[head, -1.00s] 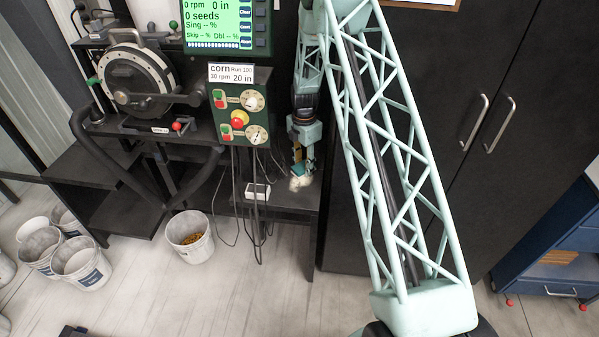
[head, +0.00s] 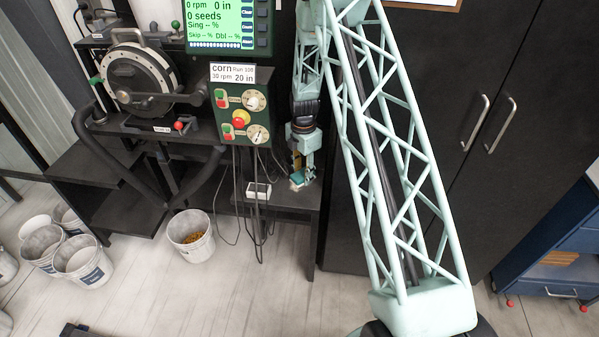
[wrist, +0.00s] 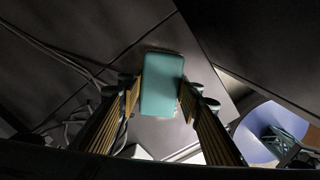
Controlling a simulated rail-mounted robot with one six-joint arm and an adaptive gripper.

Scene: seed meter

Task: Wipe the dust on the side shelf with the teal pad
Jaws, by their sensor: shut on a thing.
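The teal pad (head: 298,179) is at the side shelf (head: 292,199), low beside the control panel. In the wrist view the pad (wrist: 161,84) sits upright in the picture between my two fingers. My gripper (head: 300,168) is shut on it, and the fingers (wrist: 161,95) press on its left and right sides. A small pale patch of dust (head: 296,187) shows at the pad's lower edge in the head view. Whether the pad touches the shelf cannot be told for certain, and the shelf under it is hidden.
A small white box (head: 258,191) and hanging black cables (head: 238,195) are left of the pad. The green control panel (head: 240,105) is above. A dark cabinet (head: 345,225) stands close on the right.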

